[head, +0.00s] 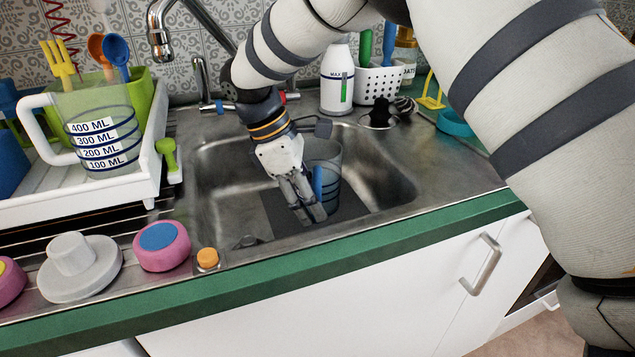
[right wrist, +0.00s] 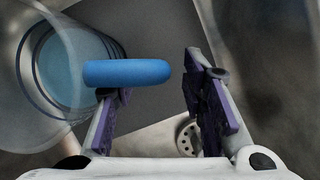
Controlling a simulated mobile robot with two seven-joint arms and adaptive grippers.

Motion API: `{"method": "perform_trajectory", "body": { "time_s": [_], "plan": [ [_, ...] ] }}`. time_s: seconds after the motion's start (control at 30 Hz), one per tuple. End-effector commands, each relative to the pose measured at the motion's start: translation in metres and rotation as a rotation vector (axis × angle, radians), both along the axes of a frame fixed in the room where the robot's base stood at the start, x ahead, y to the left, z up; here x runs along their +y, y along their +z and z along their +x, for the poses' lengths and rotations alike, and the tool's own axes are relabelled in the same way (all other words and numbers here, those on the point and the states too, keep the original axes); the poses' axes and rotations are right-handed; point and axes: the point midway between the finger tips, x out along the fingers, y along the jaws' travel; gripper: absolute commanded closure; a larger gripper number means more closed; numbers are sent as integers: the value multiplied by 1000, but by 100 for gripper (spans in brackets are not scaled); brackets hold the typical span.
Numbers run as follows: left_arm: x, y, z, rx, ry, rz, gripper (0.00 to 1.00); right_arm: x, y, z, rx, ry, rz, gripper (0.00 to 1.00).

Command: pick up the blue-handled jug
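The blue-handled jug (head: 328,155) is clear with dark ring marks and stands in the sink. Its blue handle (head: 318,184) faces my right gripper (head: 308,208), which points down into the sink and hides part of the jug. In the right wrist view the jug (right wrist: 62,70) is at the left and its handle (right wrist: 128,72) reaches out to the right. My right gripper (right wrist: 160,108) is open there. The handle's outer end lies between the fingers in the picture, overlapping the left finger, with a gap to the right finger; I cannot tell contact. My left gripper is not in view.
The sink (head: 385,190) walls surround the jug and gripper. A white-handled clear jug (head: 100,130) stands on the white rack (head: 120,190) at left. The tap (head: 160,35), a white bottle (head: 338,80) and a white perforated basket (head: 378,88) are behind.

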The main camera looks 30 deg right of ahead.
Motion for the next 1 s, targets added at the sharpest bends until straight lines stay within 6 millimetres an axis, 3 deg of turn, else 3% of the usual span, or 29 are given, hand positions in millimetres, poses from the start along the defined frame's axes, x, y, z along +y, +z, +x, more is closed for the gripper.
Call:
{"method": "perform_trajectory", "body": {
  "time_s": [0.13, 0.37, 0.57, 1.0],
  "plan": [
    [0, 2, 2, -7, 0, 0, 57, -7, -21, -6, 0, 0, 0, 62],
    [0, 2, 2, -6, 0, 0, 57, -9, -25, -6, -1, 0, 0, 62],
    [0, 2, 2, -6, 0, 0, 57, -8, -25, -6, -1, 0, -1, 100],
    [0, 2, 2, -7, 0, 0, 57, -8, -20, -5, -4, 1, -2, 100]
  ]
}}
